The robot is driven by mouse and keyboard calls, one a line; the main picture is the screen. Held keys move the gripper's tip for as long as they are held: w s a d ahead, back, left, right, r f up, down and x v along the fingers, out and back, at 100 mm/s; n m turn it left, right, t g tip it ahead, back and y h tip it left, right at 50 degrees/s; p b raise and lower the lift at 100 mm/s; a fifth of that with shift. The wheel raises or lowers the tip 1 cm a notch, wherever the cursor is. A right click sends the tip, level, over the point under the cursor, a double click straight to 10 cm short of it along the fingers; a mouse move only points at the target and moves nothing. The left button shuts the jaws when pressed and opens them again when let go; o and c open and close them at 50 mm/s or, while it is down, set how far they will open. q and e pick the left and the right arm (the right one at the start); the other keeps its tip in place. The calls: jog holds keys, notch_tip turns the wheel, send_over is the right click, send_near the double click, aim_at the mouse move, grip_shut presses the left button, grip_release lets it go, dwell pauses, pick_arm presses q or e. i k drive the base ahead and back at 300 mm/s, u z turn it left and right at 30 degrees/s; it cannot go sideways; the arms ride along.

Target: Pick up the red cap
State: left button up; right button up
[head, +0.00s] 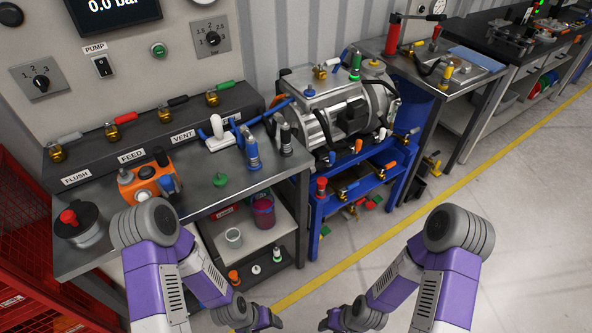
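Several red parts show in the head view, and I cannot tell for sure which is the red cap. A small red cap-like piece (321,184) stands upright at the left front corner of the blue rack (314,222). A red knob (68,216) tops a dark round pot on the left bench. My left gripper (277,318) and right gripper (325,321) are low at the bottom edge, close to each other, over the floor and well below the benches. Both look empty and touch none of these. Their finger gaps are too small to make out.
The steel bench (225,191) carries an orange box (147,182) and blue and grey fittings. A shelf below holds a cup (233,238) and a purplish container (263,210). A metal machine (340,105) sits on the blue rack. Floor right of the yellow line (440,195) is clear.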

aim_at(321, 181)
jog(key=z, duration=1.25)
jog(key=i, duration=0.75)
jog(key=u, duration=2.15)
jog(key=i, duration=0.5)
jog(key=u, duration=0.1)
